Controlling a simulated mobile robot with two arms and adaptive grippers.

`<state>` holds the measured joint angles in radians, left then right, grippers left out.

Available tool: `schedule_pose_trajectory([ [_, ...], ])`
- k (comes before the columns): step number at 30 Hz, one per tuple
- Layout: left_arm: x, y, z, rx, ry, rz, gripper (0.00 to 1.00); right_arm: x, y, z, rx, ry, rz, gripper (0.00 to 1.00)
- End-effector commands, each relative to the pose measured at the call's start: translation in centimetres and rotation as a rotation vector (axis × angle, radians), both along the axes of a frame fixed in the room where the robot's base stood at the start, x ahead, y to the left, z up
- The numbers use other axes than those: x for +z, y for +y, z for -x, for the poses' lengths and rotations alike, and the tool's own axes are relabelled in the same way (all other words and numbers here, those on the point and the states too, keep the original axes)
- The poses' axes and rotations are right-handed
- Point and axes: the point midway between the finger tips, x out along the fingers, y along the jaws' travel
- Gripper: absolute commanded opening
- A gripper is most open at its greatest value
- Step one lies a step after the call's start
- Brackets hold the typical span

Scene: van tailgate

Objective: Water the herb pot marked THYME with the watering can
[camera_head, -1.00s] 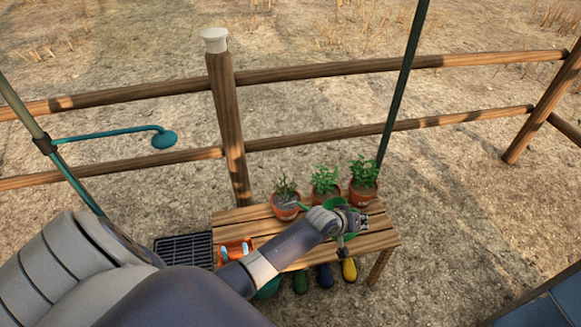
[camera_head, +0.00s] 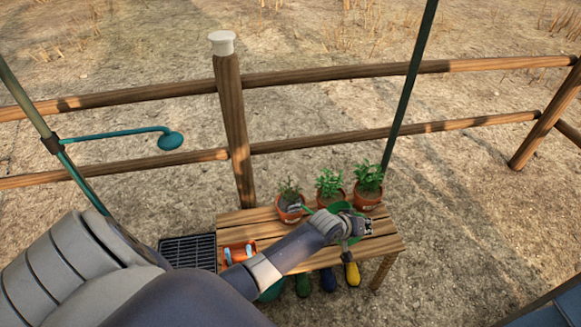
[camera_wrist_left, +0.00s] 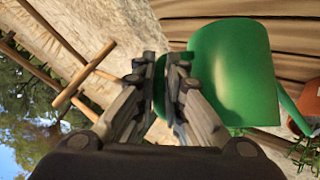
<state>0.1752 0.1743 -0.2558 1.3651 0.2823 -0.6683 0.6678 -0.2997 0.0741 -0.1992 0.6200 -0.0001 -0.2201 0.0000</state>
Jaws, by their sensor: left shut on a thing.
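The green watering can (camera_head: 345,207) is partly hidden behind my left gripper (camera_head: 363,227) in the head view. Its spout points left toward the left pot. In the left wrist view, the can's body (camera_wrist_left: 235,75) is beside my gripper (camera_wrist_left: 160,65), whose fingers are shut on a green part of it. Three terracotta herb pots stand along the bench's back edge: left (camera_head: 289,214), middle (camera_head: 327,201) and right (camera_head: 367,198). Their labels are too small to read, so I cannot tell which says THYME. I see no water flowing. My right gripper is out of view.
The slatted wooden bench (camera_head: 235,221) carries an orange item (camera_head: 240,252) at its left. Several boots, including a yellow one (camera_head: 352,273), stand below its front. A black grate (camera_head: 188,251) lies left of it. A wooden fence post (camera_head: 234,130) and rails stand behind.

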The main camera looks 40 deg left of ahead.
Motion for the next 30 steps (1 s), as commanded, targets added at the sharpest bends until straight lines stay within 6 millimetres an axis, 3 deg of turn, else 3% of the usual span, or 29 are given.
schedule_pose_trajectory([
  [6, 2.2, -0.2, -0.1, -0.002, 0.005, -0.115, 0.0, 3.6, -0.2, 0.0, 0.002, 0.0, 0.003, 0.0],
  [11, 2.9, -0.3, -0.1, -0.001, 0.014, -0.226, 0.0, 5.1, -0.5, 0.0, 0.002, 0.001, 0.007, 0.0],
  [24, 4.9, -0.2, -0.1, -0.002, 0.037, -0.541, 0.0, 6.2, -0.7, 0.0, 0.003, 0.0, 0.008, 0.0],
  [30, 5.2, -0.1, -0.1, 0.0, 0.04, -0.58, 0.0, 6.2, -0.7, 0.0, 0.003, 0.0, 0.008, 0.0],
])
